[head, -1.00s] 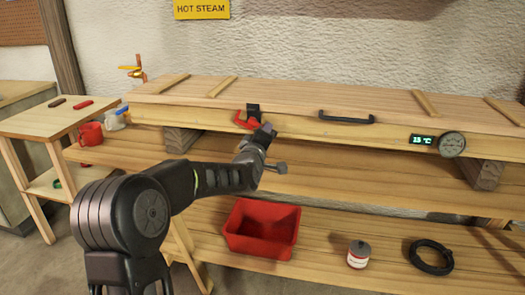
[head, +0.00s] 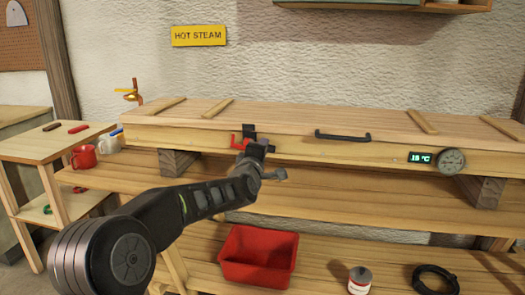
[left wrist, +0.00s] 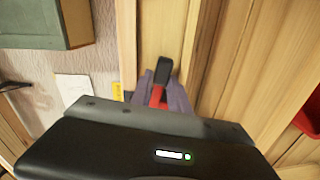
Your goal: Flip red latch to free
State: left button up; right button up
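The red latch (head: 237,142) sits on the front edge of the long wooden box, below a black catch (head: 249,131). In the left wrist view the red latch lever (left wrist: 157,95) shows between my fingers, with the black catch (left wrist: 164,70) beyond it. My left gripper (head: 256,152) is at the latch, just right of and below the red part. It looks open, with a grey finger on each side of the lever; I cannot tell whether they touch it. The gripper body hides the near end of the lever. My right gripper is not in view.
The box lid has a black handle (head: 342,136); a gauge (head: 451,161) and a display are on the right. A red bin (head: 259,257), a can (head: 360,280) and a black coil (head: 436,281) are on the lower shelf. A red mug (head: 83,157) stands left.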

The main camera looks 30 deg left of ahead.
pick_arm(q)
jog(key=o, duration=0.4)
jog(key=v, duration=0.7)
jog(key=shift+s+d, duration=0.1)
jog(key=shift+s, duration=0.3)
